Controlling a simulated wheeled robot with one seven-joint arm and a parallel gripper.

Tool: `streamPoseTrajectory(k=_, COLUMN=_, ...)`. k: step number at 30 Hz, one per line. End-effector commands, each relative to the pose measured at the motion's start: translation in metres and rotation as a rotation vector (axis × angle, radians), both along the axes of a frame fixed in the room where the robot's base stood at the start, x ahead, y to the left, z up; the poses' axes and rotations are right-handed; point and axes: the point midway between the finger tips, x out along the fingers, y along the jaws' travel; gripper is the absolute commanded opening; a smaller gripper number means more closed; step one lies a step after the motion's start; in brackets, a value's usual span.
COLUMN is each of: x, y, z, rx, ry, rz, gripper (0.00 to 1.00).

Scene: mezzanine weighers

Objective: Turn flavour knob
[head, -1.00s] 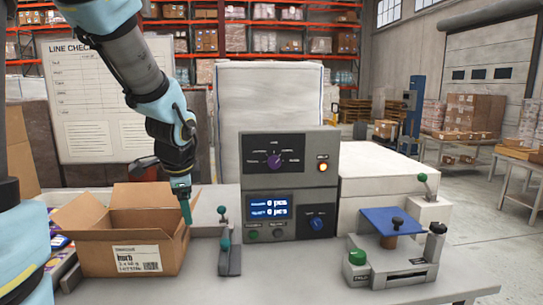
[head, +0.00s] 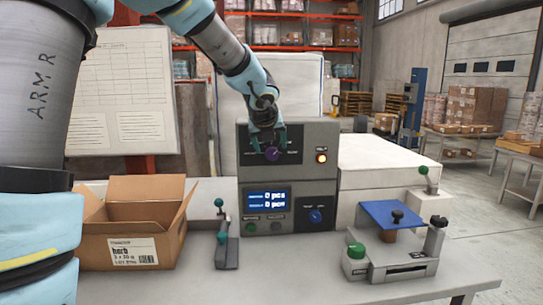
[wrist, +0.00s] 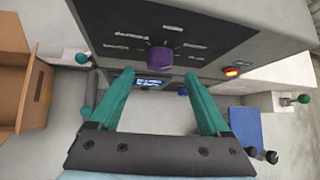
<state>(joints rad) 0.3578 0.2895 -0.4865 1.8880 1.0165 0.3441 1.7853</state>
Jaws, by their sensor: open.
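The flavour knob appears to be the purple knob (head: 272,154) on the dark upper panel of the grey control box (head: 313,185). In the wrist view the purple knob (wrist: 160,59) shows in full, with labels around it that are too blurred to read. My gripper (head: 268,146) is at the upper panel in the head view, its teal fingers around or just in front of the knob. In the wrist view my gripper (wrist: 158,76) is open, one finger to each side below the knob, with nothing between them. Contact with the knob cannot be seen.
A lit orange button (head: 321,157) sits right of the panel. Below are a blue display (head: 267,199) and a blue knob (head: 315,216). An open carton (head: 130,250) and a small lever (head: 222,237) stand left. A blue-plated device (head: 392,214) stands right.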

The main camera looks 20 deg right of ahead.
Motion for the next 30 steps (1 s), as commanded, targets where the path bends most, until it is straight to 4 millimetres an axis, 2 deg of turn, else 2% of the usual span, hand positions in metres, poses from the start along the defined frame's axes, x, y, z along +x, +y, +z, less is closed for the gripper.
streamPoseTrajectory(k=3, x=0.012, y=-0.008, z=-0.016, rx=0.0, ry=0.001, rz=0.0, gripper=0.81)
streamPoseTrajectory(k=8, x=0.024, y=-0.014, z=-0.027, rx=0.0, ry=0.002, rz=0.002, gripper=0.81)
streamPoseTrajectory(k=20, x=0.028, y=-0.016, z=-0.031, rx=0.0, ry=0.0, rz=0.003, gripper=0.81)
streamPoseTrajectory(k=30, x=0.028, y=-0.016, z=-0.031, rx=0.0, ry=0.0, rz=0.003, gripper=0.42)
